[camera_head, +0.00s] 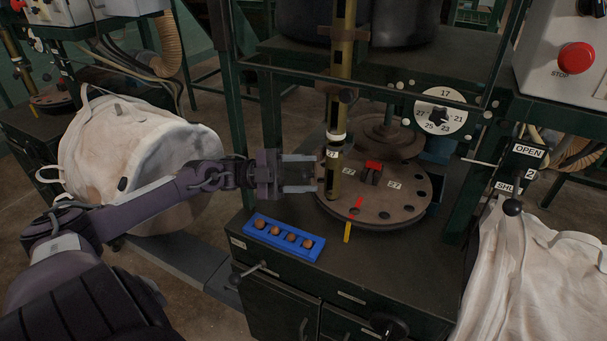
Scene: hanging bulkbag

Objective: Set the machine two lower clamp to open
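A lever with a black ball knob (512,207) is on the green machine frame at the right. The knob is just below a partly covered label starting "SHU" (505,187). An "OPEN" label (528,150) is above it, with a "2" plate (529,175) beside them. Whether this lever is the lower clamp, I cannot tell. My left gripper (317,173) is open, its fingers spread, left of the vertical brass tube (335,145) above the round turntable. I cannot tell whether it touches the tube. It is far left of the lever. My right gripper is not in view.
The round turntable (400,205) bears a red block. A blue tray (278,240) with several round brown pieces lies on the cabinet top. White bulk bags hang at left (180,165) and lower right (535,275). A control box with a red STOP button (576,57) is upper right.

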